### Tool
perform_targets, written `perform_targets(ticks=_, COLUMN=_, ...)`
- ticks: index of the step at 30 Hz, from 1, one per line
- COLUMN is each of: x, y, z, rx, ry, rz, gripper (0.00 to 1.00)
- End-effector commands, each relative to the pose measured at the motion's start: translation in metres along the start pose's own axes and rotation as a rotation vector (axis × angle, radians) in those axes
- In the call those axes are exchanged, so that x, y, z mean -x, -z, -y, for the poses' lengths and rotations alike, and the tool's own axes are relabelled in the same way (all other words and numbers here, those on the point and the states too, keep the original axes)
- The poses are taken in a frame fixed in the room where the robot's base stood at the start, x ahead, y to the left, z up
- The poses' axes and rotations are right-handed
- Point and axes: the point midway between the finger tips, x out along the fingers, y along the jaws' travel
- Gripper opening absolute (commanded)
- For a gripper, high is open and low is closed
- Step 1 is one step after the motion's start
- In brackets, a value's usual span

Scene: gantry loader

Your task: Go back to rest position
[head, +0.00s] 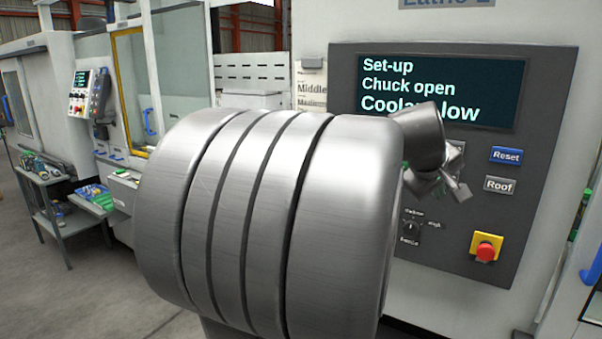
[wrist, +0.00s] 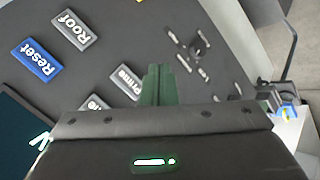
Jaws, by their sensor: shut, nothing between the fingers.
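My gripper shows in the wrist view, where its green fingers (wrist: 158,84) are shut together with nothing between them. They are in front of the dark control panel (wrist: 110,25), beside the Prime button (wrist: 125,82). I cannot tell how far the fingertips are from the panel. In the head view, my large silver arm link fills the middle and hides much of the gripper. Parts of the wrist show at its right edge, before the panel (head: 545,115).
The panel has a screen (head: 440,90) reading "Set-up, Chuck open" and a partly covered coolant line. A Reset button (head: 507,155), a Roof button (head: 499,185), a knob (head: 411,228) and a red stop button (head: 486,249) are on it. A cart (head: 58,205) stands left, with open floor before it.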

Motion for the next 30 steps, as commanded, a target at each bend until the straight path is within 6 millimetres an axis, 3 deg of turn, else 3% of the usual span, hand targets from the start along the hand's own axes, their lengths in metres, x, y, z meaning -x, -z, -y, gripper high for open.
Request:
perform_targets(ticks=14, x=0.004, y=-0.003, z=0.003, rx=0.000, ry=0.000, rz=0.001, gripper=0.00)
perform_targets(ticks=29, x=-0.036, y=0.028, z=-0.029, rx=0.000, ry=0.001, rz=0.002, gripper=0.00)
perform_targets(ticks=30, x=-0.028, y=0.025, z=-0.027, rx=0.000, ry=0.000, rz=0.000, gripper=0.00)
